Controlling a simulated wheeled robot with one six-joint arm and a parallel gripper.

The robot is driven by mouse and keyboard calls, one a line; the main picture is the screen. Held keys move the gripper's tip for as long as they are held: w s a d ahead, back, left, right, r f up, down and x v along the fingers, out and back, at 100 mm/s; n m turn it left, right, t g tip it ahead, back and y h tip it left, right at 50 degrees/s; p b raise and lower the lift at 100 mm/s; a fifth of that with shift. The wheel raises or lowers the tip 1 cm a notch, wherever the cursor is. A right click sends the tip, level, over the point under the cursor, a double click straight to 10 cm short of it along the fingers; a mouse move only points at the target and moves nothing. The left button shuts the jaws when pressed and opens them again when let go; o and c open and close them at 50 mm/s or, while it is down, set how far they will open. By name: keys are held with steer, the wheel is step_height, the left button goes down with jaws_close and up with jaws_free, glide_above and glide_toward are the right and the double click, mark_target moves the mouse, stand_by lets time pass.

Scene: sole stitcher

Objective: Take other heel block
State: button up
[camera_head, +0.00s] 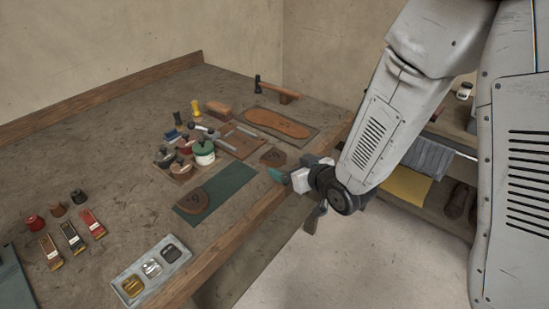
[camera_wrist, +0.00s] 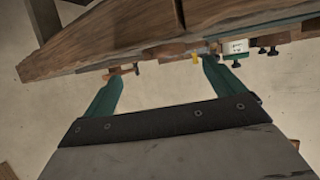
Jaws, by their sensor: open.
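One brown heel block (camera_head: 193,201) lies on the dark green mat (camera_head: 236,178) near the table's front edge. A second brown heel block (camera_head: 273,157) lies on the bare table further back and right. My gripper (camera_head: 275,175) is at the front edge of the table, just in front of that second block, and a small gap shows between them. In the wrist view, the two teal fingers of my gripper (camera_wrist: 162,70) are apart with nothing between them. The wrist view looks along the table edge, and I cannot make out a heel block there for certain.
A hammer (camera_head: 280,93), a sole on a board (camera_head: 277,122), a white-and-green pot (camera_head: 203,153) and several small tools stand behind. A grey tray (camera_head: 150,270) is at the front left. A shelf with shoes (camera_head: 457,200) is at right.

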mark_target(274, 157)
steer(key=x, duration=0.8)
steer(key=shift+a+r, duration=0.4)
steer(key=shift+s, duration=0.1)
steer(key=shift+c, duration=0.3)
steer(key=c, duration=1)
